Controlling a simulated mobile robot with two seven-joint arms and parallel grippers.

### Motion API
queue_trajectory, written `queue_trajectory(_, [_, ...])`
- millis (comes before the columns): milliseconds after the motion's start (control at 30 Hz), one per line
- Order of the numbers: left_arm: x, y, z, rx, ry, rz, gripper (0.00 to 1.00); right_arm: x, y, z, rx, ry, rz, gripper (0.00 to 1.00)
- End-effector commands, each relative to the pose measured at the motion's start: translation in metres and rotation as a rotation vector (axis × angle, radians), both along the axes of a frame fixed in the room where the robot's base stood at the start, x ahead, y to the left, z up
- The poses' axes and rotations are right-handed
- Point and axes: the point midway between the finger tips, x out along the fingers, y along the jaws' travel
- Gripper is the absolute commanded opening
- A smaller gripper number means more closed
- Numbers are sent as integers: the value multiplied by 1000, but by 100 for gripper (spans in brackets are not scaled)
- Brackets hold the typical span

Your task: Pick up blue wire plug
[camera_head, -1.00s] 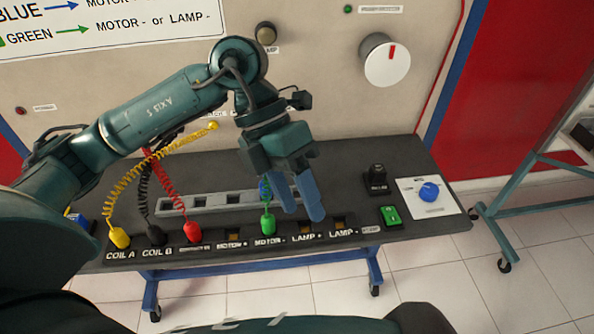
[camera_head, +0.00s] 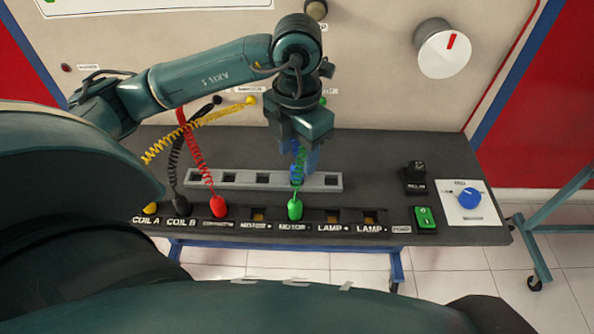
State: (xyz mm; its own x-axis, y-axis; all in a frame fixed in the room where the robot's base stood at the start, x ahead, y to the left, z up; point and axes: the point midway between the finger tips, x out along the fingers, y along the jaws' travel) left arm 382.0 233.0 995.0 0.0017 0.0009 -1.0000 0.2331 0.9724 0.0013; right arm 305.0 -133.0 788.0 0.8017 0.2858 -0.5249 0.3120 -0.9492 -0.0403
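The blue wire plug (camera_head: 295,175) stands at the grey socket strip (camera_head: 230,181) on the dark bench top, partly hidden behind the green coiled wire. My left gripper (camera_head: 306,160) points down just above and around the top of the blue plug. Its blue fingers overlap the blue plug and wire in the picture, so I cannot tell whether they touch or grip it. The green plug (camera_head: 295,209) sits in a front-row socket just in front of the blue plug. My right gripper is not in view.
Red (camera_head: 219,206), black (camera_head: 181,205) and yellow (camera_head: 151,208) plugs stand in the front row at the left, their coiled wires rising to the back panel. A black switch (camera_head: 414,178), green switch (camera_head: 425,218) and blue knob (camera_head: 469,198) are at the right.

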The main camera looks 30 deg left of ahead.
Motion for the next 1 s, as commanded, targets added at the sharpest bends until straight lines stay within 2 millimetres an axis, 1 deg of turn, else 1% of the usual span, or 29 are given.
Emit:
queue_trajectory(133, [1, 3, -22, 2, 7, 1, 48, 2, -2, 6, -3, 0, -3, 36])
queue_trajectory(200, [2, 3, -33, 0, 6, 0, 48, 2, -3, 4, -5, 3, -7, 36])
queue_trajectory(300, [2, 3, -42, 0, 4, 1, 48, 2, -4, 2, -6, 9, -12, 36])
queue_trajectory(567, [2, 3, -45, -1, 2, 0, 48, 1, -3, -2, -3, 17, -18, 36])
queue_trajectory(1000, [2, 2, -45, -1, 1, 0, 13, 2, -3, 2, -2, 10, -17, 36])
